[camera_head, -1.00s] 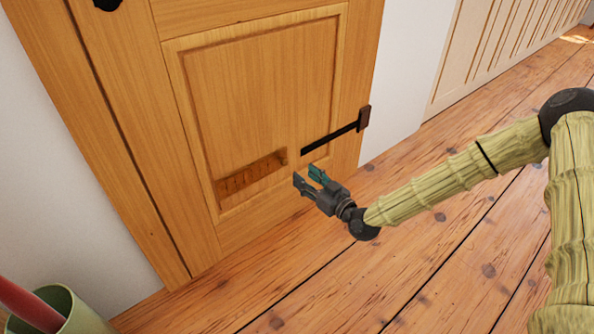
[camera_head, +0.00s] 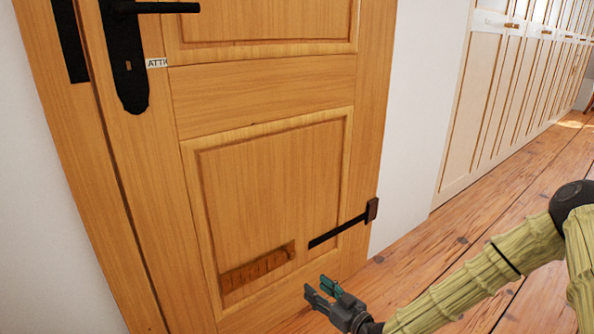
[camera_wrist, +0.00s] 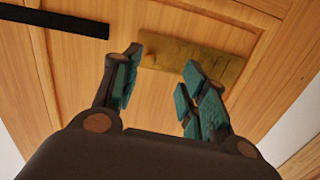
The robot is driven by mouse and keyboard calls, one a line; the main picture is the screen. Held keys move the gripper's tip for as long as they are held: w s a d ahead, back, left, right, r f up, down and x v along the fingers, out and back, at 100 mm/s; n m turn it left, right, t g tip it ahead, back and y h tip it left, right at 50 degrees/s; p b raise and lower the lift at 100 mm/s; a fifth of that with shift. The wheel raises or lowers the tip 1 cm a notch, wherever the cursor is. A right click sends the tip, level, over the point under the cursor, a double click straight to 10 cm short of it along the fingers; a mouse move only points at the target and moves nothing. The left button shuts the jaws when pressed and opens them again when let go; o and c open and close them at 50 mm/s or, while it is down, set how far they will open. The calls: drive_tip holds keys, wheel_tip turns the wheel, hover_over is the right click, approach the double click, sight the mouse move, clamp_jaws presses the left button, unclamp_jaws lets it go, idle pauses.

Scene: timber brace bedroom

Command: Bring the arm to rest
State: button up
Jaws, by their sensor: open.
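My gripper (camera_head: 318,294) is open and empty in front of the lower part of a wooden door (camera_head: 270,185). In the wrist view my gripper (camera_wrist: 158,85) shows two fingers with teal pads, set apart, with nothing between them but the door behind. My bamboo-like arm reaches in from the right side of the head view and is bent at a dark joint.
The door carries a black handle (camera_head: 125,55), a black strap (camera_head: 338,231) with a brown end block, and a brass-brown plate (camera_head: 257,267), also in the wrist view (camera_wrist: 200,50). Pale panelled cupboards (camera_head: 520,85) line the back right. Bare plank floor (camera_head: 440,245) lies between.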

drive_tip(key=s+f+m+g+h+p, duration=0.2)
drive_tip(key=s+f+g, duration=0.2)
drive_tip(key=s+f, duration=0.4)
drive_tip(key=s+f+m+g+h+p, duration=0.1)
drive_tip(key=s+f+g+h+p, duration=0.3)
drive_tip(key=s, duration=0.6)
drive_tip(key=s+d+f+m+g+h+p, duration=0.1)
drive_tip(key=s+d+g, duration=0.1)
drive_tip(key=s+d, duration=0.45)
drive_tip(key=s+d+m+g+h+p, duration=0.1)
drive_tip(key=s+d+m+g+h, duration=0.15)
drive_tip(key=s, duration=0.65)
drive_tip(key=s+d+f+m+g+h+p, duration=0.1)
drive_tip(key=s+d, duration=0.5)
drive_tip(key=s, duration=0.2)
wheel_tip(320, 180, up, 38)
drive_tip(key=p, duration=3.7)
drive_tip(key=shift+a+f+p, duration=0.15)
drive_tip(key=shift+f+p, duration=0.05)
drive_tip(key=shift+p, duration=0.1)
